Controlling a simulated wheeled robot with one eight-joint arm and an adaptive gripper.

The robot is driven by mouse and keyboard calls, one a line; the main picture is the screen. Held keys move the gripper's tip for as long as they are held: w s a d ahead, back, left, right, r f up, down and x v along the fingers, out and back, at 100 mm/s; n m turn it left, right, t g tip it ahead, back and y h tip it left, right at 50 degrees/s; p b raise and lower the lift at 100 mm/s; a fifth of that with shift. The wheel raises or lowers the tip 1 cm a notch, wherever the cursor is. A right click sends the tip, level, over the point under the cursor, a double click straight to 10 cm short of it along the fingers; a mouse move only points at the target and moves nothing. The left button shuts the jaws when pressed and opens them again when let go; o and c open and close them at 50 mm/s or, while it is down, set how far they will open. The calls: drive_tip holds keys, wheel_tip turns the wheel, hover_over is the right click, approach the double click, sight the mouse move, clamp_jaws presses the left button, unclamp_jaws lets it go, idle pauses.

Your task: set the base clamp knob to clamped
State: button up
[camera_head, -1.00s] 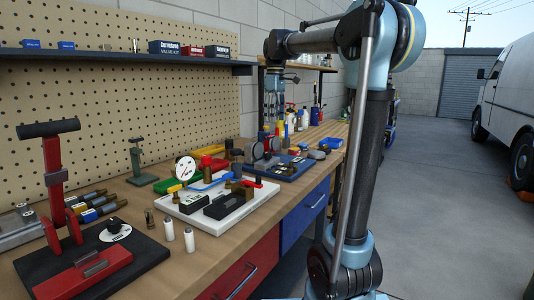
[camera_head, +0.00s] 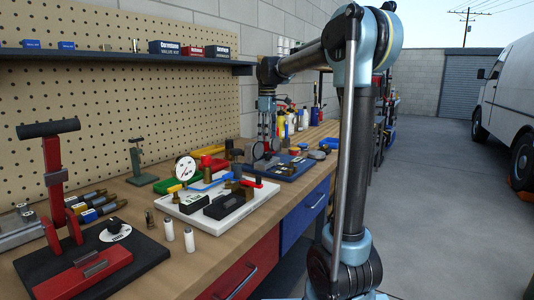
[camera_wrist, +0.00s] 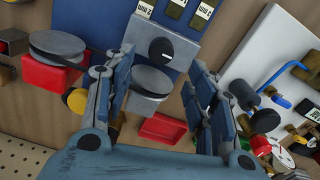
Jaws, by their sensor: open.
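In the wrist view a round black knob with a small white mark (camera_wrist: 160,50) sits on a grey block on a blue baseplate (camera_wrist: 112,18). My gripper (camera_wrist: 163,64) is open and empty, its fingers on either side of the knob's line of sight; no contact shows. In the head view my gripper (camera_head: 269,142) hangs over the blue baseplate (camera_head: 290,172) at mid-bench, partly hiding what stands on it. No readable label tells which is the base clamp knob.
A white board with brass fittings (camera_head: 215,200) lies nearer on the bench. A red press (camera_head: 58,180) stands at the near left. The pegboard and shelf are behind.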

sight(268, 156)
wheel_tip(268, 156, down, 7)
drive_tip(key=shift+f, duration=0.2)
idle(0.3)
drive_tip(key=c, duration=1.1)
